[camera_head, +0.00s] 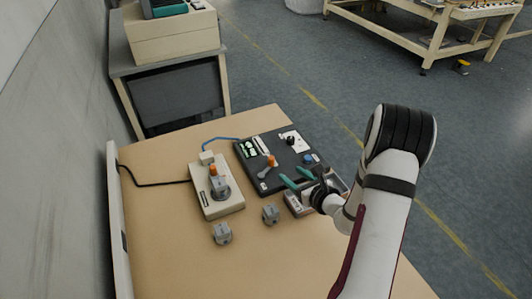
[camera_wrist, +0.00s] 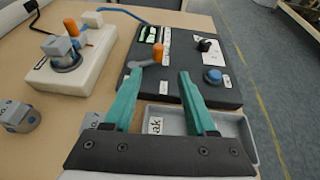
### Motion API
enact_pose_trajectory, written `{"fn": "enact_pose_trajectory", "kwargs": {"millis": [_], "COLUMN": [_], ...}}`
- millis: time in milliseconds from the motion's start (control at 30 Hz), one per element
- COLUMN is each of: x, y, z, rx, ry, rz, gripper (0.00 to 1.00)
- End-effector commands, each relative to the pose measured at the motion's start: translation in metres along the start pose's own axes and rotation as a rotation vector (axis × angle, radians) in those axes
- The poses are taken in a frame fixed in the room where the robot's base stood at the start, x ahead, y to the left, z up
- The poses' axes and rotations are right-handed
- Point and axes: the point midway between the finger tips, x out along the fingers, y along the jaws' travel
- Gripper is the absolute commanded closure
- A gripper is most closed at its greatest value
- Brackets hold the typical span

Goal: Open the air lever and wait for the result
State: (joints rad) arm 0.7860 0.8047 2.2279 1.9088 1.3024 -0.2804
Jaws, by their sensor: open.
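A black panel (camera_head: 284,149) lies on the table, and in the wrist view it fills the upper middle (camera_wrist: 180,88). On it is a grey lever with an orange knob (camera_head: 271,161); the knob shows in the wrist view (camera_wrist: 157,53) just beyond my fingertips. The lever arm runs left from the knob. I cannot tell which valve position it marks. My gripper (camera_head: 291,175) has green fingers spread apart with nothing between them, over the near side of the panel. In the wrist view my gripper (camera_wrist: 160,76) points toward the lever.
The panel also carries a blue button (camera_wrist: 213,76), a black knob (camera_wrist: 204,45) and green labels. A grey tray (camera_wrist: 242,130) lies below my gripper. A cream box (camera_head: 206,204) with a grey fixture and orange top stands left. Grey blocks (camera_head: 222,234) (camera_head: 271,214) sit in front.

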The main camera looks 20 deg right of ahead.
Motion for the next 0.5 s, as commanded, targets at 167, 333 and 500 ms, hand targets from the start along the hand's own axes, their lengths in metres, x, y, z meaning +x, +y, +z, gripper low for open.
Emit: {"fn": "enact_pose_trajectory", "kwargs": {"millis": [167, 333, 500], "x": [0.055, 0.099, 0.125], "y": [0.003, 0.003, 0.003], "z": [0.0, 0.001, 0.001], "rx": [-0.004, -0.003, -0.002], "ry": [-0.001, -0.002, -0.001], "rz": [0.008, 0.006, 0.006], "gripper": [0.43, 0.43, 0.43]}}
